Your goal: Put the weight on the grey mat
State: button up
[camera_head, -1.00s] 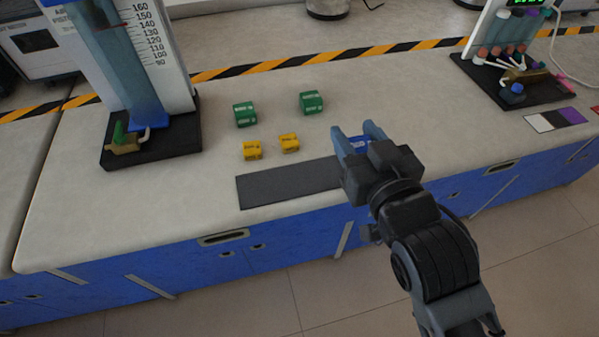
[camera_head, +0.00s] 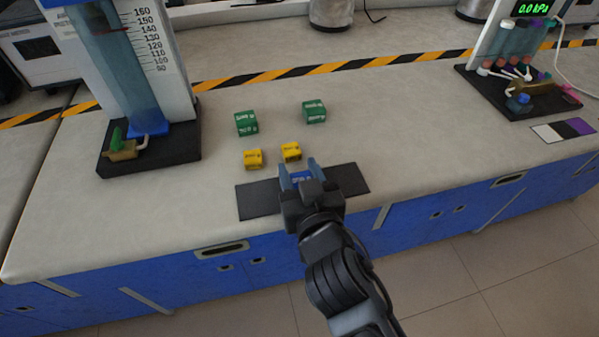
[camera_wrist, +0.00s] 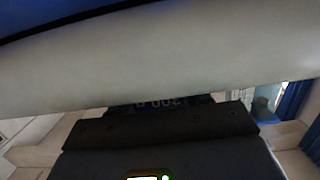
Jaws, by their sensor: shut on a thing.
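My gripper (camera_head: 300,174) is shut on a blue weight (camera_head: 302,179), which shows between the two fingers. In the wrist view the weight (camera_wrist: 165,101) is a dark blue strip with partly hidden printing at the gripper's front. The dark grey mat (camera_head: 350,180) lies flat near the bench's front edge. The gripper and weight overlap the mat's middle in the head view, hiding part of it. I cannot tell how high the weight is above the mat.
Two green blocks (camera_head: 246,123) (camera_head: 314,111) and two yellow blocks (camera_head: 253,159) (camera_head: 291,151) stand just behind the mat. A scaled column on a black base (camera_head: 150,158) is at left. A tube apparatus (camera_head: 520,92) and a colour card (camera_head: 563,130) are at right.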

jog(key=shift+f, duration=0.15)
jog(key=o, duration=1.3)
jog(key=shift+r, duration=0.25)
jog(key=shift+s+d+f, duration=0.1)
jog(key=shift+s, duration=0.25)
jog(key=b+v, duration=0.1)
jog(key=v, duration=1)
jog(key=shift+s+d, duration=0.1)
